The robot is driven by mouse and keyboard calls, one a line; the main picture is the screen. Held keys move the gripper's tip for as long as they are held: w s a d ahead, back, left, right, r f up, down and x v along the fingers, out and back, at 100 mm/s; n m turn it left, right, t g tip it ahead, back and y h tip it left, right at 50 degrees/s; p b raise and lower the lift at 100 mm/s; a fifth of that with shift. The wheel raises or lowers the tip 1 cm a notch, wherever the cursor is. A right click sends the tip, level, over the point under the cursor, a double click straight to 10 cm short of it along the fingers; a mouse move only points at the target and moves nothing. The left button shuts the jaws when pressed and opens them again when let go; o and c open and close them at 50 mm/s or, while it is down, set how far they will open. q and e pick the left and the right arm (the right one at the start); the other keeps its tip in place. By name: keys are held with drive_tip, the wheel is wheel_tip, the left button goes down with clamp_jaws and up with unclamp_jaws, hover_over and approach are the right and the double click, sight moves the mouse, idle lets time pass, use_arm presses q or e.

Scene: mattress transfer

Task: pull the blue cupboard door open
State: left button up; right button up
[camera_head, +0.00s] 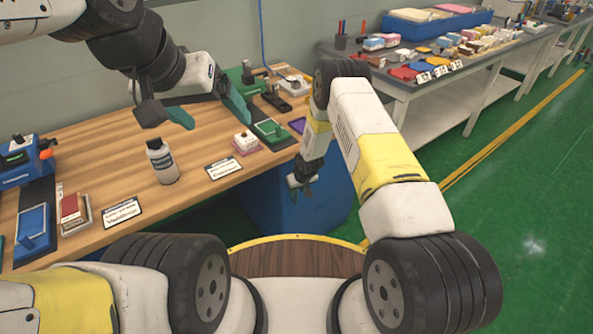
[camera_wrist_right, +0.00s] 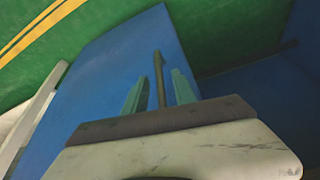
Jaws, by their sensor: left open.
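The blue cupboard (camera_head: 265,208) stands under the wooden workbench. Its blue door panel (camera_wrist_right: 100,85) fills much of the right wrist view, with a dark upright bar handle (camera_wrist_right: 159,75) on it. My right gripper (camera_head: 303,186) is in front of the cupboard. In the right wrist view its two teal fingers (camera_wrist_right: 157,92) are on either side of the handle, with narrow gaps visible, so it looks open around the handle. I cannot tell whether the door is ajar. My left gripper (camera_head: 208,108) is open and empty above the workbench.
The wooden workbench (camera_head: 110,190) carries a white bottle (camera_head: 161,162), label cards, a blue device (camera_head: 22,160) and small trays. A grey table (camera_head: 425,80) with many items stands at the back right. Green floor (camera_head: 510,210) is clear on the right.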

drive_tip(key=shift+x, duration=1)
clamp_jaws()
drive_tip(key=shift+r, duration=0.1)
idle(0.6)
